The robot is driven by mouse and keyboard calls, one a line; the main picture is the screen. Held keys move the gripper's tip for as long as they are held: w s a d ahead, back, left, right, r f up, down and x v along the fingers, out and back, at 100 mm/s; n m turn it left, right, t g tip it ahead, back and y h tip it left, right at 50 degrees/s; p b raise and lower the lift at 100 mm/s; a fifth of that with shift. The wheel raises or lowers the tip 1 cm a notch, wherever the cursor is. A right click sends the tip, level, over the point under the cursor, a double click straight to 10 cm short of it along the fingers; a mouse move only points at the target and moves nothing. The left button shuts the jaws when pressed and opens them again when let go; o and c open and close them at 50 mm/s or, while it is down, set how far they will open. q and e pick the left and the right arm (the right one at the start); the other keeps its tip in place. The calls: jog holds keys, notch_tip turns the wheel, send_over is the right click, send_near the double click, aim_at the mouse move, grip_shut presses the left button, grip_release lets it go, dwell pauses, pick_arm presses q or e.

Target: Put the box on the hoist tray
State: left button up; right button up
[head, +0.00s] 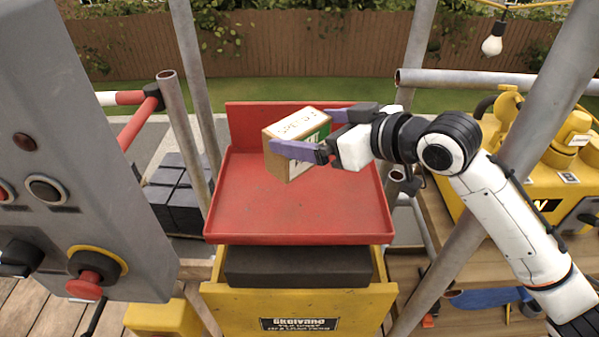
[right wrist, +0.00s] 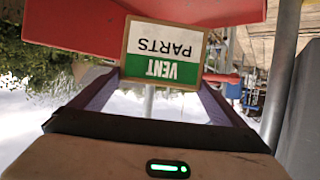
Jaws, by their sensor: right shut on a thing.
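The box (head: 291,145) is brown with a white and green label. In the right wrist view the label on the box (right wrist: 163,55) reads "VENT PARTS". My right gripper (head: 308,130) is shut on the box, with a purple finger on either side of it. The red hoist tray (head: 300,205) has a raised back wall and low rims. In the head view the box overlaps the back half of the tray; whether it touches the tray floor I cannot tell. The visible tray floor is empty. My left gripper is not in view.
A grey control panel (head: 75,150) with knobs and a red button stands at the left. Grey scaffold poles (head: 194,75) rise on both sides of the tray. A yellow machine (head: 550,150) sits on a wooden bench at the right. A yellow hoist base (head: 300,300) is below the tray.

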jog(key=shift+f, duration=4.8)
jog(key=o, duration=1)
jog(key=shift+f, duration=0.15)
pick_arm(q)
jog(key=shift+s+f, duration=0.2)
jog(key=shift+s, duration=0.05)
pick_arm(e)
jog(key=shift+s+d, duration=0.15)
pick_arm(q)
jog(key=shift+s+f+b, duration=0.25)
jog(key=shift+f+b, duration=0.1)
pick_arm(e)
jog(key=v, duration=1.1)
jog(key=shift+s+d+r, duration=0.2)
jog(key=shift+s, duration=0.05)
